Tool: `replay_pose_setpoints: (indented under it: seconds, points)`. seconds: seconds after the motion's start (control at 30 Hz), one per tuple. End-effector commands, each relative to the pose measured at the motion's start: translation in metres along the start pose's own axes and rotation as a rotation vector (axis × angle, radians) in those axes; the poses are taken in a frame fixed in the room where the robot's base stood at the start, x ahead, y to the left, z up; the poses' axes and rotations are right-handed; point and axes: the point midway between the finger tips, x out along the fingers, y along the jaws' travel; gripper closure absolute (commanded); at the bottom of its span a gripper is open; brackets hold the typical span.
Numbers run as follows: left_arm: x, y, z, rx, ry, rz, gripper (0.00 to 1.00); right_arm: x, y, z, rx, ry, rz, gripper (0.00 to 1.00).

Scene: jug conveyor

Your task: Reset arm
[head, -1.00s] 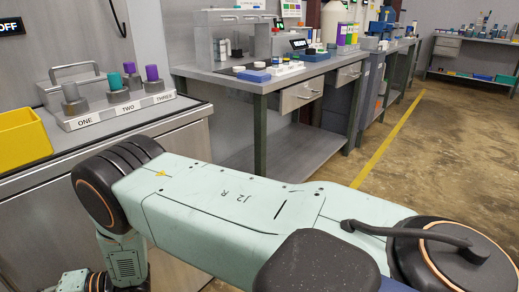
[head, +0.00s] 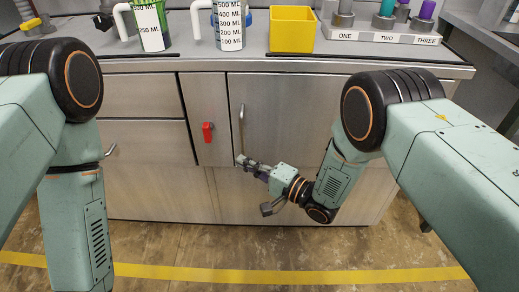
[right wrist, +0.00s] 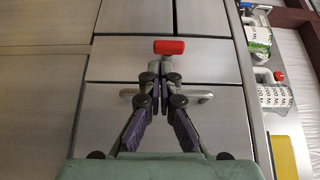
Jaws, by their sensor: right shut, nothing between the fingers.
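My right gripper (head: 245,161) is in front of the steel cabinet (head: 290,120), beside the lower end of a door handle (head: 241,125). It is shut and empty. In the right wrist view, the right gripper's (right wrist: 162,64) fingertips meet, with a red latch (right wrist: 169,47) just beyond them and the handle (right wrist: 203,97) partly hidden behind the fingers. I cannot tell whether the fingers touch the cabinet. My left arm shows at the left of the head view; its gripper is out of the picture.
On the counter (head: 190,62) stand a green-filled jug (head: 152,38), a clear graduated jug (head: 230,40), a yellow bin (head: 292,35) and a holder (head: 365,36) marked ONE, TWO, THREE. The red latch (head: 208,132) sits on the cabinet front. A yellow line (head: 240,275) crosses open floor.

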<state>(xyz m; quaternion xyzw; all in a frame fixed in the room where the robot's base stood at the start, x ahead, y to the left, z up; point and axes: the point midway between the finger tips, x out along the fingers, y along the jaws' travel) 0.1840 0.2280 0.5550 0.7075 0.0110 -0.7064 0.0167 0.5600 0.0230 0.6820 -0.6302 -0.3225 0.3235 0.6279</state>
Motion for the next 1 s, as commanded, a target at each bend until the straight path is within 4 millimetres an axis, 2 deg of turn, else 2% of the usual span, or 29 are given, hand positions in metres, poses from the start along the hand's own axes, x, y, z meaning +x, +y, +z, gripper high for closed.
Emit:
replay_pose_setpoints:
  seconds: [0.1,0.4,0.87,0.97,1.0]
  points:
    - [-0.012,0.0,-0.001,0.0,0.001,0.0,0.58,-0.015,-0.003,0.017,0.003,-0.001,0.002,1.0]
    - [-0.025,0.0,-0.001,0.0,0.001,0.0,0.58,-0.046,-0.002,0.049,0.0,-0.002,0.0,1.0]
    - [-0.026,0.0,0.0,0.0,0.001,0.0,0.58,-0.054,0.0,0.057,-0.041,-0.003,0.003,1.0]
    - [-0.026,0.0,0.0,0.0,0.001,0.0,0.58,-0.055,0.012,0.055,-0.163,0.005,0.058,1.0]
    - [-0.026,0.0,0.0,0.0,0.001,0.0,0.58,-0.059,0.022,0.054,-0.227,0.016,0.108,1.0]
